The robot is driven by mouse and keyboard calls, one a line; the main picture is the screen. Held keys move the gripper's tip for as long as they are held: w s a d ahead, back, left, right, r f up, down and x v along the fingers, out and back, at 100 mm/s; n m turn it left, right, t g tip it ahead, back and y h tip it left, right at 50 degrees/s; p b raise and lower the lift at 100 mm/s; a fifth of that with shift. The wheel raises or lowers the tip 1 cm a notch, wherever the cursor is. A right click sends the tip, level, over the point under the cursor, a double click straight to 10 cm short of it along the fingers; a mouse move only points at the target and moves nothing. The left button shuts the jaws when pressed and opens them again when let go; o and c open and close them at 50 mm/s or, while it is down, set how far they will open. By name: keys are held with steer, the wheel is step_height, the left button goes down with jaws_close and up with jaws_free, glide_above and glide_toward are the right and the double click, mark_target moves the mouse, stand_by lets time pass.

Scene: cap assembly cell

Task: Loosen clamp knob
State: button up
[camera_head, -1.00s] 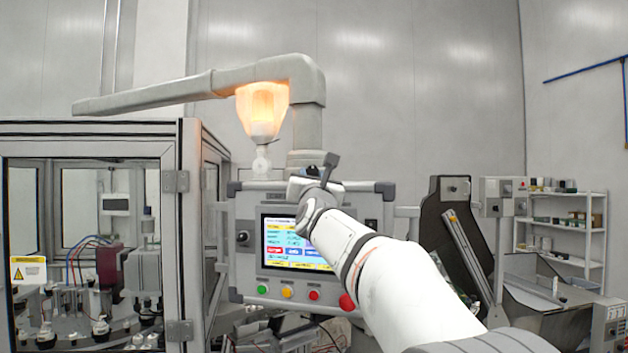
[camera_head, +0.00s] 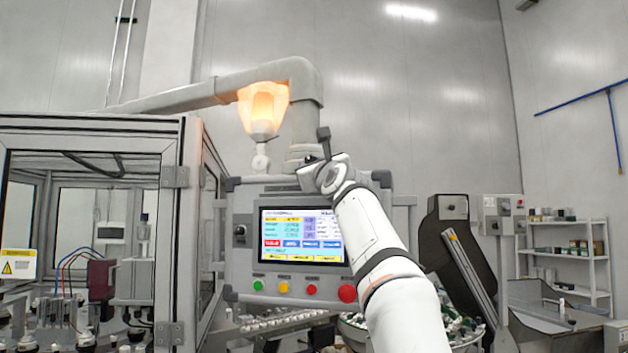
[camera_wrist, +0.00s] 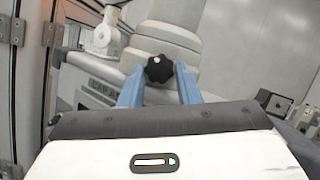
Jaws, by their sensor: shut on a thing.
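The clamp knob (camera_wrist: 159,69) is black and lobed, with a small light dot at its centre. It sits on the pale grey fitting (camera_wrist: 165,43) above the control panel. My gripper (camera_wrist: 159,78) is shut on the knob, one blue finger on each side of it. In the head view the end of my arm (camera_head: 325,175) is at the top edge of the control panel (camera_head: 243,265), below the pale grey support arm (camera_head: 305,75). The knob and fingertips are hidden there behind my wrist.
A glowing orange lamp (camera_head: 263,107) hangs left of the support post. The panel has a lit screen (camera_head: 302,235) and a red button (camera_head: 347,293) close to my arm. A glazed machine enclosure (camera_head: 180,235) stands left. Shelves (camera_head: 568,250) stand far right.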

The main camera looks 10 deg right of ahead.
steer(key=n+g+y+p, duration=0.1)
steer(key=n, duration=0.2)
steer(key=n+y+p, duration=0.1)
steer(key=n, duration=0.2)
steer(key=n+g+y+p, duration=0.1)
steer(key=n, duration=0.2)
steer(key=shift+d+r+n+g+y+p, duration=0.2)
steer(key=shift+d+n+g+y+p, duration=0.1)
steer(key=shift+n, duration=0.1)
steer(key=shift+f, duration=0.1)
steer(key=o, duration=1)
steer(key=shift+s, duration=0.1)
steer(key=shift+b+v, duration=2.1)
steer(key=shift+v, duration=1.75)
